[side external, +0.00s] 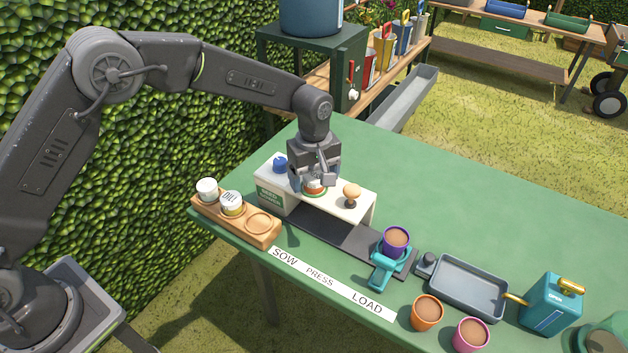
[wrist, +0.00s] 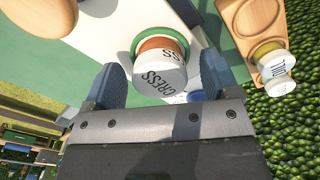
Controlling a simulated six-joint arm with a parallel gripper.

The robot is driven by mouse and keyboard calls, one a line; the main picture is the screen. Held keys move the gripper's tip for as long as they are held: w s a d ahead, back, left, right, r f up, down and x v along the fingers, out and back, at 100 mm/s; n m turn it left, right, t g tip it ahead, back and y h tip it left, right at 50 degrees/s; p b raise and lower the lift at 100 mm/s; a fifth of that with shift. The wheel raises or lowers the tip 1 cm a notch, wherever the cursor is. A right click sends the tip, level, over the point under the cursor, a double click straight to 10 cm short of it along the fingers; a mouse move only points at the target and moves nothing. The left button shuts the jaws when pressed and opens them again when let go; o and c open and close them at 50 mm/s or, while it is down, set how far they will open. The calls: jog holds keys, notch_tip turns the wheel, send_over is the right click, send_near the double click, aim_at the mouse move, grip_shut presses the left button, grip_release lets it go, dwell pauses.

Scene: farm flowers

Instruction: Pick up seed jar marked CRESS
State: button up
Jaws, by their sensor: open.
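The CRESS jar (side external: 313,188) stands on top of the white station (side external: 345,209), on a green ring. In the wrist view the CRESS jar (wrist: 160,76) shows a white lid with black lettering and an orange-brown body. My gripper (side external: 314,178) is directly over it, pointing down. In the wrist view my gripper (wrist: 162,82) is open, with one finger on each side of the jar and a visible gap at both sides. In the side view the gripper hides part of the jar.
A wooden knob (side external: 352,191) and a blue item (side external: 280,164) flank the jar on the station. A wooden tray (side external: 272,238) holds the DILL jar (side external: 232,203) and another white-lidded jar (side external: 207,188). A purple pot (side external: 396,239) sits in a teal holder. The green table is clear behind.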

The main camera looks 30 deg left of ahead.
jog(key=shift+c, duration=0.2)
jog(key=c, duration=1)
jog(key=shift+o, duration=0.2)
jog(key=shift+r, duration=0.1)
